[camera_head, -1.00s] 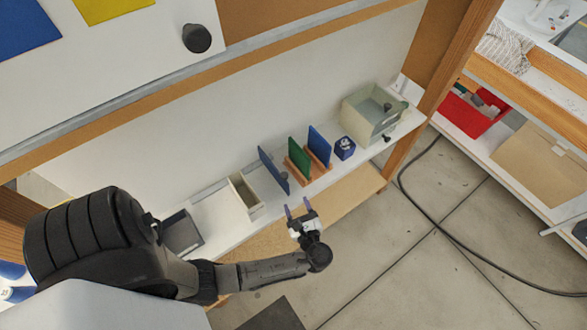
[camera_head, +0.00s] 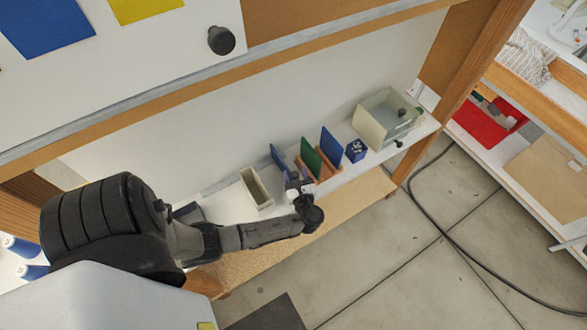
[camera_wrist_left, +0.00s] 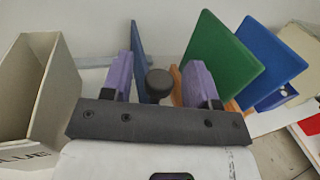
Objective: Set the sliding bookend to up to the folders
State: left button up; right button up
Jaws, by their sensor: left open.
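The sliding bookend (camera_head: 278,157) is a thin upright blue panel on the shelf, with a dark round knob (camera_wrist_left: 160,84) in the left wrist view. The green folder (camera_head: 311,157) and the blue folder (camera_head: 331,144) stand to its right in wooden holders; they also show in the left wrist view, green (camera_wrist_left: 222,55) and blue (camera_wrist_left: 268,55). A gap separates the bookend from the green folder. My left gripper (camera_head: 294,182) is open in front of the bookend. Its purple fingers (camera_wrist_left: 162,76) stand on either side of the knob; contact cannot be told. My right gripper is not in view.
An open box (camera_head: 256,189) stands left of the bookend. A small dark blue box (camera_head: 356,150) and a clear-topped bin (camera_head: 388,118) stand to the right of the folders. The upper board (camera_head: 190,95) overhangs the shelf. Open floor lies in front.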

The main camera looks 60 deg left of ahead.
pick_arm(q)
jog(key=shift+w+a, duration=0.15)
jog(key=shift+a, duration=0.8)
grip_shut()
